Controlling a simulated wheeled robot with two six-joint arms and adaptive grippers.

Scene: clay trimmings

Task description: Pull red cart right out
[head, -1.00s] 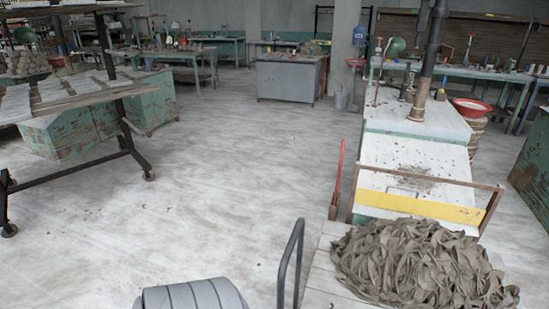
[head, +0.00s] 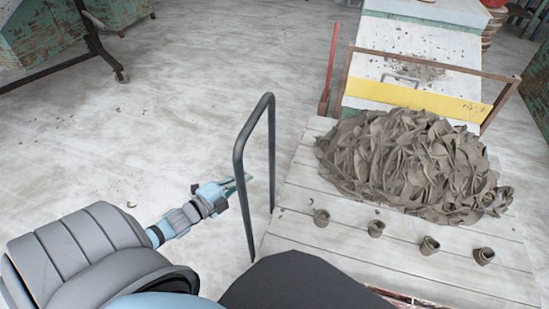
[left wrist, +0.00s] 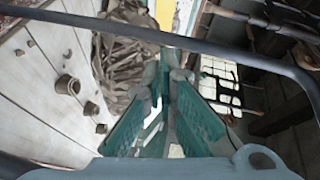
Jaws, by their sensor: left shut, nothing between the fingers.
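The cart has a pale plank deck (head: 330,240) and shows a little red at its near edge in the head view. A dark metal push handle (head: 269,130) rises at its left end. A dark bar (left wrist: 150,34), apparently this handle, crosses the left wrist view. A heap of grey clay trimmings (head: 410,165) lies on the deck, with several small clay cups. My left gripper (head: 248,178) is shut and empty, its tips close to the handle's near post; I cannot tell whether they touch. Its green fingers show in the left wrist view (left wrist: 165,62). My right gripper is not seen.
A pale sloped bench (head: 415,72) with a yellow board (head: 418,101) stands just beyond the deck. A red-handled tool (head: 329,72) leans beside it. A dark rack leg (head: 95,45) stands at the upper left. The floor left of the cart is clear.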

